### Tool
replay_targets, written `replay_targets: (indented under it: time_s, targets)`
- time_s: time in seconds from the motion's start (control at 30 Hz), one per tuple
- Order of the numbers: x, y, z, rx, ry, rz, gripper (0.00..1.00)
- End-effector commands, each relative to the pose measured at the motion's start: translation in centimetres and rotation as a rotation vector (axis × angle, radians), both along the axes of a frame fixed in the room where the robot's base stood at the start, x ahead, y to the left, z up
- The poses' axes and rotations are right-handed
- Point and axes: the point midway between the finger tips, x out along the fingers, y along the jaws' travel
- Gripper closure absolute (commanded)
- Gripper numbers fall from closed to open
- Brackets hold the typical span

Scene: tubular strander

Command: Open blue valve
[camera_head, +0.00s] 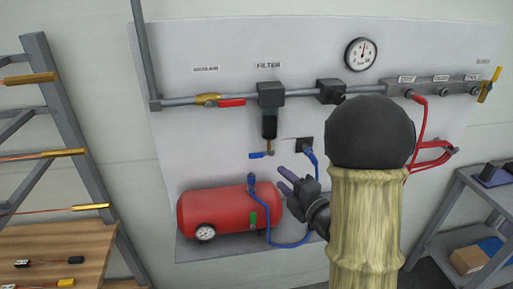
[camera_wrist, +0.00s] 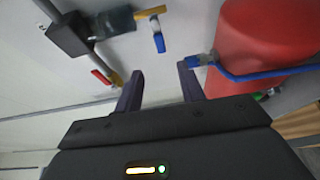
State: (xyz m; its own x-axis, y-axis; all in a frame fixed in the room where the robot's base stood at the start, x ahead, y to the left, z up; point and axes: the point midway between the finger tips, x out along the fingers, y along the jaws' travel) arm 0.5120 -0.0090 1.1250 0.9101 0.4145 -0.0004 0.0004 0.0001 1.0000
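The blue valve handle (camera_head: 257,155) sits on a small brass fitting below the black filter (camera_head: 270,125) on the wall panel. In the wrist view the blue handle (camera_wrist: 158,42) hangs from the brass fitting (camera_wrist: 150,13), beyond the gap between my fingers. My gripper (camera_head: 281,180) is open and empty, below and to the right of the handle in the head view. In the wrist view both fingers of my gripper (camera_wrist: 158,72) are apart, with only wall between them. They appear clear of the handle.
A red tank (camera_head: 215,211) with a blue hose (camera_head: 268,225) is close to my gripper, lower left. A red-handled valve (camera_head: 231,102) is on the pipe above. A black socket (camera_head: 304,145) with a blue plug is at the right. A rack stands left, a shelf right.

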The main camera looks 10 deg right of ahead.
Motion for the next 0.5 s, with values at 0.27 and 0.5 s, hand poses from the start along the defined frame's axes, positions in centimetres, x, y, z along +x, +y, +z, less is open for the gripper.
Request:
replay_targets:
  time_s: [0.27,0.5]
  targets:
    - [1.7,0.8,0.5,0.001,0.003,0.002,0.61]
    - [4.4,2.1,0.2,-0.001,0.000,0.004,0.61]
